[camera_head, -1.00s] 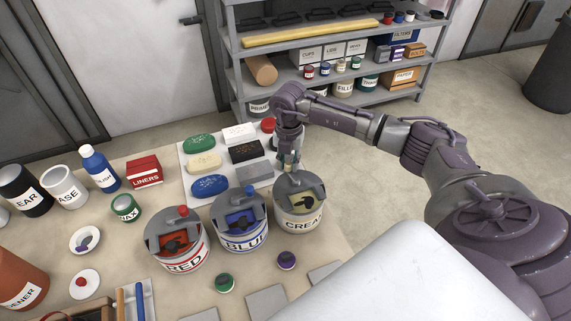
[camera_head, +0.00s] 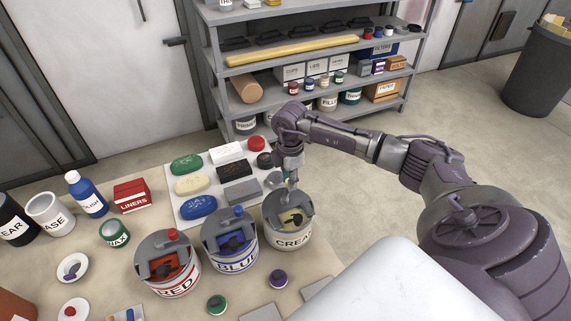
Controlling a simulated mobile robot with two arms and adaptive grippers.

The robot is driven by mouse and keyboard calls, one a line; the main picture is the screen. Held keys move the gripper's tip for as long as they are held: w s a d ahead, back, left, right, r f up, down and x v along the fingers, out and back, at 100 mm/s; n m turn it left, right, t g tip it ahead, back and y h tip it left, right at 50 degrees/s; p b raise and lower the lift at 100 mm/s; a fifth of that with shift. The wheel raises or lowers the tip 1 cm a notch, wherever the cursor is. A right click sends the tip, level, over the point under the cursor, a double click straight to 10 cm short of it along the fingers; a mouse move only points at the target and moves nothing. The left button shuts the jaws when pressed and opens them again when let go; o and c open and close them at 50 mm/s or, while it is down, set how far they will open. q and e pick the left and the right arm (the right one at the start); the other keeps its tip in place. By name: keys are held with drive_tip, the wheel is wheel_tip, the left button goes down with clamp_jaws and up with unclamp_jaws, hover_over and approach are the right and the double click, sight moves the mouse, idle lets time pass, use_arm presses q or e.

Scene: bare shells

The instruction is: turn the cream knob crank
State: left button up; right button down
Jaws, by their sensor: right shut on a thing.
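The cream pot (camera_head: 290,238) stands at the right end of a row of three labelled pots on the table. Its grey lid is half open and shows cream contents (camera_head: 292,222). The crank's knob is hidden by my right gripper (camera_head: 291,183), which comes down over the back of the lid and is shut on the knob. My left gripper is not in view.
The blue pot (camera_head: 233,258) stands close to the left of the cream pot, and the red pot (camera_head: 172,284) beyond it. A white tray (camera_head: 178,211) with coloured blocks lies behind. Shelves (camera_head: 320,105) stand at the back.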

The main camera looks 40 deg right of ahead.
drive_tip(key=m, duration=0.1)
drive_tip(key=s+m+p, duration=0.1)
drive_tip(key=m, duration=0.2)
drive_tip(key=shift+s+d+r+p, duration=0.15)
drive_tip(key=shift+s+d+p, duration=0.1)
drive_tip(key=shift+d+p, duration=0.1)
drive_tip(key=shift+s+m+p, duration=0.3)
drive_tip(key=shift+m, duration=0.6)
drive_tip(key=shift+s+m+p, duration=0.25)
drive_tip(key=shift+m+p, duration=0.05)
drive_tip(key=shift+m, duration=0.6)
drive_tip(key=c, duration=0.9)
unclamp_jaws()
drive_tip(key=shift+s, duration=0.1)
drive_tip(key=shift+c, duration=0.2)
wheel_tip(320, 180, up, 12)
